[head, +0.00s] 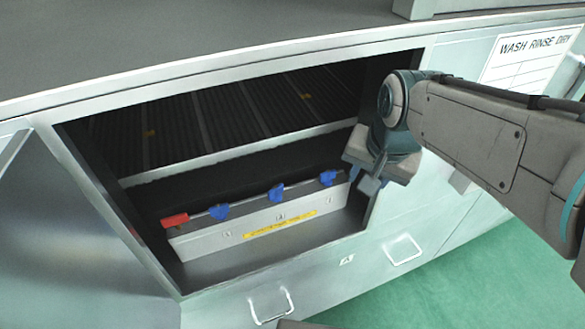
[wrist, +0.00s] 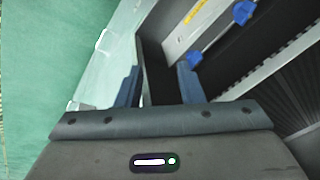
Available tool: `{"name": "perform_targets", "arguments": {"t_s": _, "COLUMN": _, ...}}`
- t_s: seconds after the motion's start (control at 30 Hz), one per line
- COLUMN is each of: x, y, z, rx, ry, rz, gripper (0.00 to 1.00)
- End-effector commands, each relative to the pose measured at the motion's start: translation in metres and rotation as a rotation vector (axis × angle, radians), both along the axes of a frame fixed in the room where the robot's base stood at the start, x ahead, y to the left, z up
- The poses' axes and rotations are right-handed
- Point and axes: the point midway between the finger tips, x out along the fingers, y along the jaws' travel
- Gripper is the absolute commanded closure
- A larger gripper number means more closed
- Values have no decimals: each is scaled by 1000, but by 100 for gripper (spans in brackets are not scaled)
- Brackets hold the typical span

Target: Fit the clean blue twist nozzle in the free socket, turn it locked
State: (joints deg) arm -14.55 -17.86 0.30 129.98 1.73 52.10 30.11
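A dark spray bar (head: 250,200) runs along the top of a pale box inside the open wash cabinet. Three blue twist nozzles show on it in the head view: left (head: 219,212), middle (head: 277,193) and right (head: 327,178). Two blue nozzles also show in the wrist view, one at the top (wrist: 243,13) and one (wrist: 194,58) just past my right finger. My gripper (head: 366,183) is at the right side of the opening, beyond the bar's right end. In the wrist view my gripper (wrist: 158,75) has its fingers apart, with nothing held. I cannot make out a free socket.
A red block (head: 174,220) sits at the bar's left end. The pale box (head: 225,237) carries a yellow strip. The opening's right wall (head: 376,187) is close to my gripper. A ribbed dark rack (head: 215,115) lies behind the bar. Green floor (head: 480,285) is clear at right.

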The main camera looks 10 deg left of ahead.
Motion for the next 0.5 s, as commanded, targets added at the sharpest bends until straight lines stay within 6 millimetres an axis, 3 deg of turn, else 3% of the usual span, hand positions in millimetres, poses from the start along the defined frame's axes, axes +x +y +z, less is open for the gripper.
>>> {"name": "perform_targets", "arguments": {"t_s": 0.03, "x": 13, "y": 24, "z": -18, "rx": 24, "ry": 29, "rz": -37, "gripper": 65}}
{"name": "perform_targets", "arguments": {"t_s": 0.2, "x": 40, "y": 88, "z": -42, "rx": 90, "ry": 99, "rz": -199, "gripper": 65}}
{"name": "perform_targets", "arguments": {"t_s": 0.4, "x": 51, "y": 143, "z": -65, "rx": 126, "ry": 157, "rz": -325, "gripper": 65}}
{"name": "perform_targets", "arguments": {"t_s": 0.5, "x": 53, "y": 159, "z": -71, "rx": 135, "ry": 173, "rz": -364, "gripper": 65}}
